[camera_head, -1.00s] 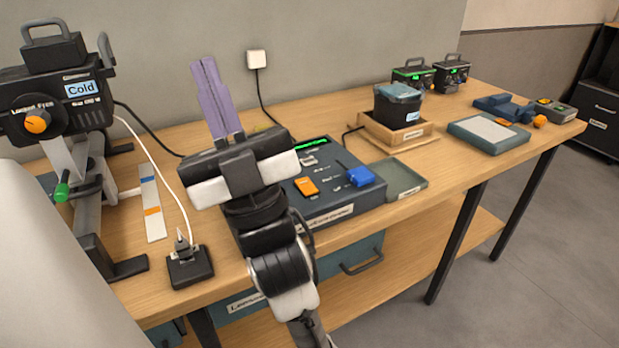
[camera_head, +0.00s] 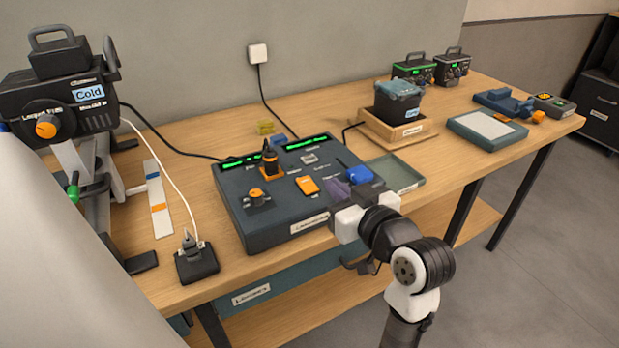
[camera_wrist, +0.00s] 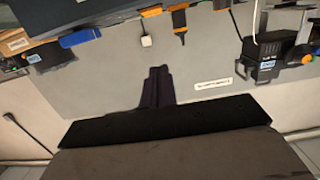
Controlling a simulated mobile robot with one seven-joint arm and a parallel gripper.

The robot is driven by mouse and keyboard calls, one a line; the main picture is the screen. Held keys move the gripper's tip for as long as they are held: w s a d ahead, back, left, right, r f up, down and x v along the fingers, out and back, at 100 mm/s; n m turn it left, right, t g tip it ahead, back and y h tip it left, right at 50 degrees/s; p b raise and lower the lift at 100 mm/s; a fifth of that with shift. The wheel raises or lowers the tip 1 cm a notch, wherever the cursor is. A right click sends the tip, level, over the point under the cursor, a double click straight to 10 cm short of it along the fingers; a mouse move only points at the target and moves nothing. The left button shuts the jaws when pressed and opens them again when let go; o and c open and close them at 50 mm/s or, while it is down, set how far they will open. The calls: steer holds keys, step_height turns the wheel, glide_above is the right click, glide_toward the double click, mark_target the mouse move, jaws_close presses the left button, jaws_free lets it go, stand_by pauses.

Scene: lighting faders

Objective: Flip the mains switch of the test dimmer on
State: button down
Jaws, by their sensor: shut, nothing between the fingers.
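A dark blue-grey control console (camera_head: 237,215) with two green displays lies on the wooden bench; its label is too blurred to read. On it are an orange switch (camera_head: 307,185), a blue block-like control (camera_head: 359,174), an orange-and-black upright handle (camera_head: 270,160) and a small orange knob (camera_head: 256,197). I cannot tell for certain which one is the mains switch. My gripper (camera_head: 335,188), with purple fingers, is at the console's front right, right of the orange switch; contact cannot be told. Its fingers are shut and empty, and they also show in the wrist view (camera_wrist: 157,88).
A socket block with a plug (camera_head: 197,262) sits left of the console. A lamp labelled Cold (camera_head: 75,110) stands further left. A shallow green tray (camera_head: 410,178) is right of the console, with a wooden box (camera_head: 432,128) behind. The bench's front edge is close.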

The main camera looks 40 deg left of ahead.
steer(key=p, duration=0.3)
glide_above(309, 186)
steer(key=d, duration=0.1)
steer(key=shift+s+d+f, duration=0.15)
steer(key=shift+s+f, duration=0.2)
steer(key=shift+f, duration=0.05)
steer(key=f, duration=0.2)
steer(key=a+f, duration=0.1)
steer(key=shift+w+f, duration=0.1)
steer(key=shift+w, duration=0.15)
steer(key=shift+f, duration=0.6)
steer(key=shift+f, duration=0.1)
steer(key=shift+f+b, duration=0.25)
steer(key=shift+b, duration=0.1)
steer(key=shift+w+a, duration=0.1)
steer(key=r+p, duration=0.3)
steer(key=r, duration=0.1)
steer(key=shift+w+a+p, duration=0.1)
steer(key=shift+a+p, duration=0.15)
steer(key=shift+p, duration=0.05)
steer(key=r+b+v, duration=0.2)
steer(key=v, duration=0.7)
steer(key=shift+d+r+b, duration=0.2)
steer(key=shift+r+b, duration=0.05)
steer(key=shift+b, duration=0.05)
